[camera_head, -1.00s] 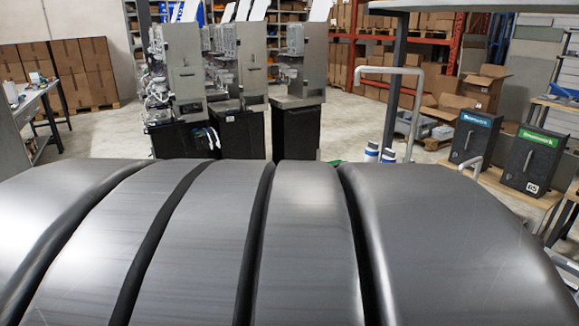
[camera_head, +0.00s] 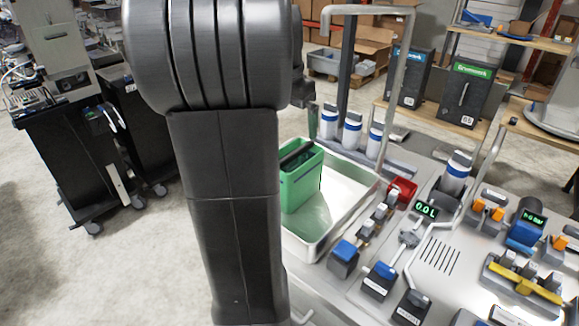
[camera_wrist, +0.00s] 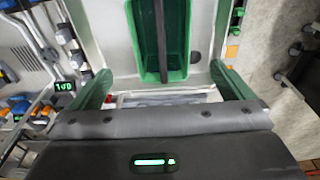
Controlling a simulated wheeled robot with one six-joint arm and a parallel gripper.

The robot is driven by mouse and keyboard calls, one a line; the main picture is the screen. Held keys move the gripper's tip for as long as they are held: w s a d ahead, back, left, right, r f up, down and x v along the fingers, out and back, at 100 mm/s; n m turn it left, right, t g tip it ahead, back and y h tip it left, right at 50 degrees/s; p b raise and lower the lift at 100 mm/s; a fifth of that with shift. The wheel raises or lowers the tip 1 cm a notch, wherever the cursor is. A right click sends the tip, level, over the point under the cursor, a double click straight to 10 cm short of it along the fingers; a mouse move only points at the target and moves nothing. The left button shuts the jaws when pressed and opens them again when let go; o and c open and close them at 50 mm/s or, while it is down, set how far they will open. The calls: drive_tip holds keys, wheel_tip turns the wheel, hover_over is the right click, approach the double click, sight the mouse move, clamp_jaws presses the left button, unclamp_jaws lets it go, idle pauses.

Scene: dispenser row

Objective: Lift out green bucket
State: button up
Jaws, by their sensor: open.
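The green bucket (camera_head: 302,185) stands upright in a white rectangular basin (camera_head: 358,200) in the head view. A dark handle (camera_head: 297,155) runs across its top. In the wrist view the green bucket (camera_wrist: 143,45) shows from above at the top middle, with the dark handle (camera_wrist: 160,40) along its middle. My gripper (camera_wrist: 163,85) is open, with its two green fingers spread wide and apart from the bucket. Nothing is between the fingertips. My arm hides part of the basin's left side in the head view.
Several white bottles with blue bands (camera_head: 351,131) stand behind the basin. A red container (camera_head: 402,190), blue-topped blocks (camera_head: 380,280) and a green display (camera_head: 426,210) crowd the counter to the right. A grey pipe frame (camera_head: 408,80) rises behind. Open floor lies left.

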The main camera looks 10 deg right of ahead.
sight(295, 158)
drive_tip(key=shift+w+f, duration=0.2)
drive_tip(key=f, duration=0.4)
drive_tip(key=d+f, duration=0.1)
drive_tip(key=f, duration=0.4)
drive_tip(key=w+f, duration=0.1)
drive_tip(key=f, duration=0.3)
drive_tip(key=shift+d+f, duration=0.15)
drive_tip(key=shift+c, duration=0.2)
drive_tip(key=c, duration=1.8)
drive_tip(key=shift+p, duration=0.3)
drive_tip(key=shift+c, duration=0.4)
wheel_tip(295, 158, up, 10)
drive_tip(key=shift+r, duration=0.15)
